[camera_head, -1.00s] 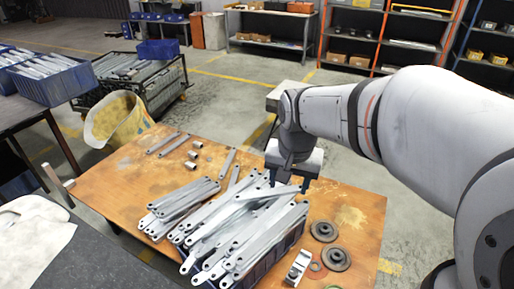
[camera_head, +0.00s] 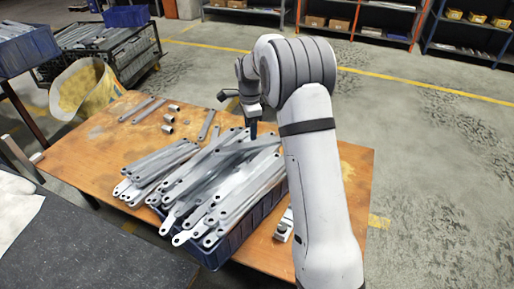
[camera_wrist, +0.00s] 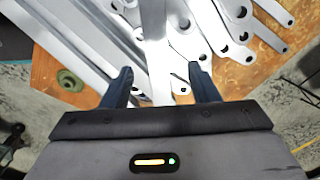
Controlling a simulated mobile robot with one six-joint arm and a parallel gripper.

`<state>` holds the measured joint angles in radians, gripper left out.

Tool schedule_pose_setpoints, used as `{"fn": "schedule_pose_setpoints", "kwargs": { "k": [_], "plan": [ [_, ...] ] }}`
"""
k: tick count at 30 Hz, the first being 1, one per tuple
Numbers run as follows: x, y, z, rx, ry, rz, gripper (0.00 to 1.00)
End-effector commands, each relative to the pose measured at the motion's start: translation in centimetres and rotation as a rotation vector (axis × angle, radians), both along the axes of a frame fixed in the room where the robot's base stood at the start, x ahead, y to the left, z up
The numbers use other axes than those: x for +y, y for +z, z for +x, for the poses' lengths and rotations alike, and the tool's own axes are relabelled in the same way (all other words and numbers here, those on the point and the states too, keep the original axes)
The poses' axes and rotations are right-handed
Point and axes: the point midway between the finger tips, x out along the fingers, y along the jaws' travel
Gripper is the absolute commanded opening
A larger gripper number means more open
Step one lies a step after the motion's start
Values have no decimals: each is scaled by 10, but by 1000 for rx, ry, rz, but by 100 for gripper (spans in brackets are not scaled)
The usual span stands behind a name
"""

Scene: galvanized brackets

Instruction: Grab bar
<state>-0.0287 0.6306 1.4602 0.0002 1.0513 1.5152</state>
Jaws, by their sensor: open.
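Many grey galvanized bars (camera_head: 190,185) with holed ends lie piled in and over a blue crate (camera_head: 215,252) on the orange table. My gripper (camera_head: 254,132) points down at the far right end of the pile, partly hidden by my arm. In the wrist view my gripper (camera_wrist: 161,78) has its two dark fingers apart. A pale bar (camera_wrist: 155,50) runs lengthwise in the space between the fingers. Whether the fingers touch it I cannot tell. Several bar ends (camera_wrist: 240,38) with round holes fan out beyond the fingers.
The orange table (camera_head: 95,150) also holds small metal cylinders (camera_head: 168,124), loose thin bars (camera_head: 142,108) and a block-like part (camera_head: 284,226) beside my arm. A yellowish bin (camera_head: 85,88) stands by the far left edge. Shelves line the back; the floor at right is clear.

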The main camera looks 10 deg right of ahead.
Motion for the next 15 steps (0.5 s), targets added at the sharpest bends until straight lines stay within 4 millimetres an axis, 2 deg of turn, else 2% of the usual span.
{"fn": "schedule_pose_setpoints", "kwargs": {
  "k": [5,12,15],
  "plan": [
    [-1,-16,-2,0,2,0,55],
    [-4,-52,-6,2,5,0,55],
    [-4,-60,-6,1,5,0,55]
  ]
}}
